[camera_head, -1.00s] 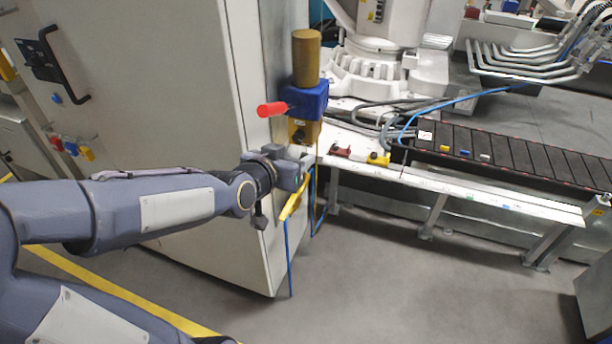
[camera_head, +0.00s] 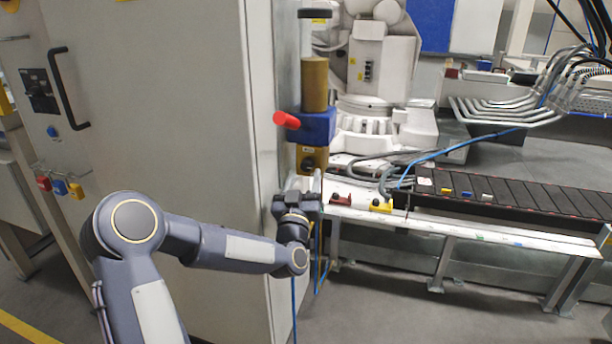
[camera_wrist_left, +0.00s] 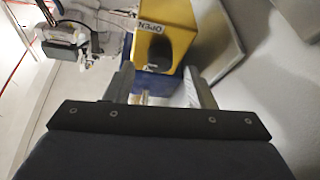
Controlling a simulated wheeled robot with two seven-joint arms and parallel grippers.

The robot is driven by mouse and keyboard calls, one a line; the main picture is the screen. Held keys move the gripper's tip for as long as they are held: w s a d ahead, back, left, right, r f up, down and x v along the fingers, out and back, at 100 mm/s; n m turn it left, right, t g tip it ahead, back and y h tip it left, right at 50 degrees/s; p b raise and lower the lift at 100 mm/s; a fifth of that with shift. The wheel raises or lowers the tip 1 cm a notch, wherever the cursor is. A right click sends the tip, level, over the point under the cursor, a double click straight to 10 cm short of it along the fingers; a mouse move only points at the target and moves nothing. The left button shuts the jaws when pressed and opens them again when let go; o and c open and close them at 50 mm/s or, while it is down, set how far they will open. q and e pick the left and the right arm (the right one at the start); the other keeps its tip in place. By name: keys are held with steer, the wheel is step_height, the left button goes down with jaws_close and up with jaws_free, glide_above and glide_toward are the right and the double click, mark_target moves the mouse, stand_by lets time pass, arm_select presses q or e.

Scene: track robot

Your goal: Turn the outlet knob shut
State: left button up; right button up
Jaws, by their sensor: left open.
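The dark round knob (camera_head: 309,163) sits on the front of a yellow box (camera_head: 303,150), under a blue block (camera_head: 318,126) with a red handle (camera_head: 287,120). In the left wrist view the dark knob (camera_wrist_left: 160,52) shows on the yellow box (camera_wrist_left: 184,18), beside an "OPEN" label (camera_wrist_left: 150,23). My left gripper (camera_head: 301,187) is just below the box, pointing up at it. In the wrist view its two fingers (camera_wrist_left: 161,88) are apart, with the knob beyond the gap and nothing between them. My right gripper is not in view.
A large pale cabinet (camera_head: 170,120) stands close on the left. A white bench (camera_head: 450,226) and dark conveyor (camera_head: 520,195) run to the right, with a red clamp (camera_head: 341,198) and a yellow one (camera_head: 381,206) near the box. A blue hose (camera_head: 294,310) hangs below the gripper.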

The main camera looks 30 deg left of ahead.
mark_target(307, 165)
arm_select(q)
steer(key=shift+x, duration=1.15)
steer(key=c, duration=1)
